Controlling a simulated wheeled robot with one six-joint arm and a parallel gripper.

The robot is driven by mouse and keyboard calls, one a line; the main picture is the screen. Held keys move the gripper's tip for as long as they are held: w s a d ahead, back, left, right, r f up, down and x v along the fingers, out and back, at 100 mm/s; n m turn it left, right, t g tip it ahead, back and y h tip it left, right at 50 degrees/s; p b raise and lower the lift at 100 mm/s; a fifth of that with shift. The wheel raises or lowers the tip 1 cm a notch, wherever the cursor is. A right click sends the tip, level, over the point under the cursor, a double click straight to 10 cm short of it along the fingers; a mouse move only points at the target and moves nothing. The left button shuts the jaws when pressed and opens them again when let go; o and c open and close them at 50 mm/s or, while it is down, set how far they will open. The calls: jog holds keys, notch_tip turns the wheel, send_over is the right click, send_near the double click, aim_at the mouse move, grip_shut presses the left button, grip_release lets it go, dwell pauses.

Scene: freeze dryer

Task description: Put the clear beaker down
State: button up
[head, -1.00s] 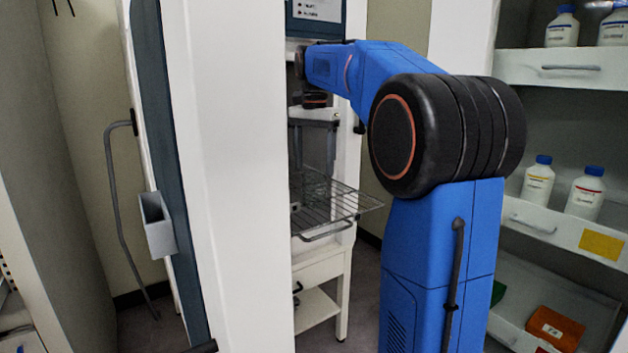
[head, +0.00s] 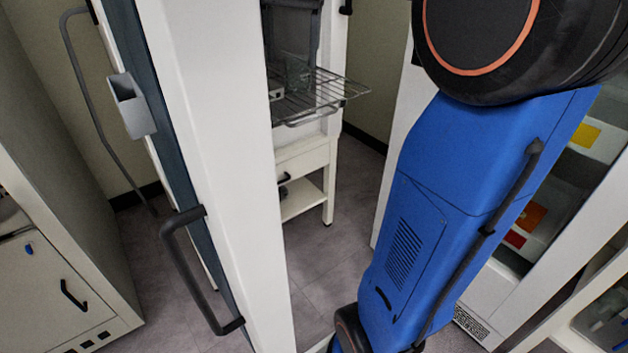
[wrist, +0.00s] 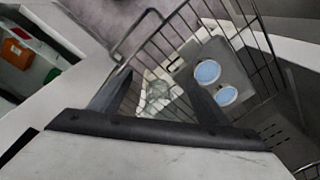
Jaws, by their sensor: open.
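The clear beaker (head: 297,72) stands on a pulled-out wire shelf (head: 335,90) of the freeze dryer in the head view, faint against the dark interior. In the wrist view the beaker (wrist: 157,93) shows as a see-through shape over the wire shelf (wrist: 262,48). My gripper (wrist: 158,84) is open, with one dark finger on each side of the beaker in the picture. I cannot tell whether either finger touches it. My gripper is out of the head view.
A pale holder with two round blue-topped items (wrist: 207,72) lies beside the beaker on the shelf. The white open door (head: 215,150) with its dark handle (head: 190,270) stands at the left of the shelf. A white cabinet (head: 305,165) is below. Floor is clear between.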

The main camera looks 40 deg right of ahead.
jog(key=s+a+f+n+t, duration=0.1)
jog(key=s+a+f+n, duration=0.4)
jog(key=s+f, duration=0.7)
jog(key=s+a+f+n+t, duration=0.2)
jog(key=s+a+f+n, duration=0.3)
jog(key=s+f, duration=0.6)
notch_tip(320, 180, down, 2)
jog(key=shift+s+a+f+t, duration=0.15)
jog(key=shift+s+a+t, duration=0.05)
jog(key=shift+s+t, duration=0.15)
jog(key=shift+c, duration=0.6)
